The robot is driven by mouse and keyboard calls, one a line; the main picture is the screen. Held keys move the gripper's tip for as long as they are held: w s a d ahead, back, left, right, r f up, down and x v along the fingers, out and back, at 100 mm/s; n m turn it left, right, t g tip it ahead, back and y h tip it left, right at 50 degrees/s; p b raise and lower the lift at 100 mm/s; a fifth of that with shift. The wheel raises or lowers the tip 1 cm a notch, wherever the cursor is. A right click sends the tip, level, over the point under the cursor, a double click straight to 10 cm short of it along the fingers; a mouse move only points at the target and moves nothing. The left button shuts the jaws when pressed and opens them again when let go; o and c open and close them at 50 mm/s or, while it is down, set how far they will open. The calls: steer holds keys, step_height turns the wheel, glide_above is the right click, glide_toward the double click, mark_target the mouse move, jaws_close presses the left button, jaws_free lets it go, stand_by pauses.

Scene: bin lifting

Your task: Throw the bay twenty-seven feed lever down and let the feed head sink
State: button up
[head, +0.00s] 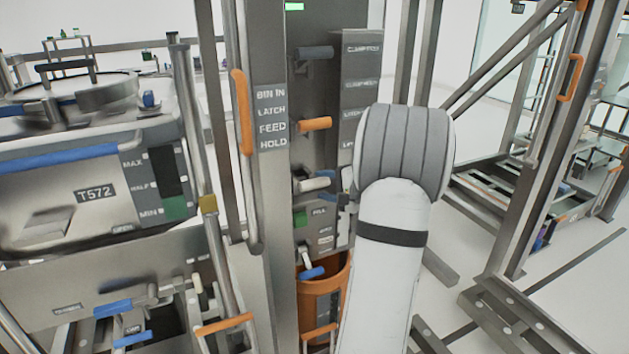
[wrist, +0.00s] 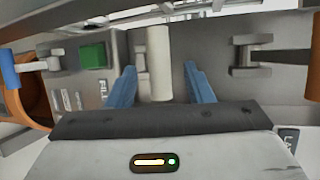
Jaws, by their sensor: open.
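My gripper (wrist: 160,67) is open in the wrist view, its blue fingers to either side of a cream-white lever handle (wrist: 159,50). Gaps show between the handle and both fingers. In the head view a pale handle (head: 315,183) juts from the column's panel beside my arm, which hides most of the gripper; it appears to be the same lever. The column (head: 268,190) bears the words BIN IN, LATCH, FEED and HOLD. No bay number is readable, and I cannot make out the feed head.
A green block (wrist: 92,55) sits beside the handle. A blue-tipped lever (head: 312,273) hangs over an orange bin (head: 322,300). A steel bin marked T572 (head: 85,190) stands left. Frames stand right.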

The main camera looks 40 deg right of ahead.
mark_target(319, 184)
steer(key=shift+x, duration=2.2)
steer(key=shift+c, duration=0.4)
jaws_close()
